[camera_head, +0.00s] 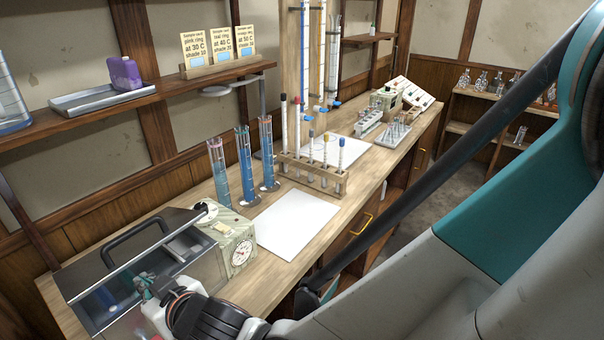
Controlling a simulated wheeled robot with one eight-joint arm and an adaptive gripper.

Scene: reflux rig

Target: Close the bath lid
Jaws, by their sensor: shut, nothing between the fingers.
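The bath (92,318) is a metal tub at the near left end of the bench, with a beige control box with a dial (241,254) on its right end. Its lid (112,262) is a grey panel with a black bar handle (135,238), at the back of the tub. The lid looks raised, with the bath's inside showing in front of it; its exact angle is hard to tell. My gripper (146,286) is at the tub's front, below the lid's light edge. It is shut and empty; whether it touches the lid or bath is unclear.
Blue-filled cylinders (246,165), a white sheet (297,222) and a wooden tube rack (314,174) stand right of the bath. A wall shelf (165,88) with a tray (98,98) hangs above and behind. My arm covers the right foreground.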

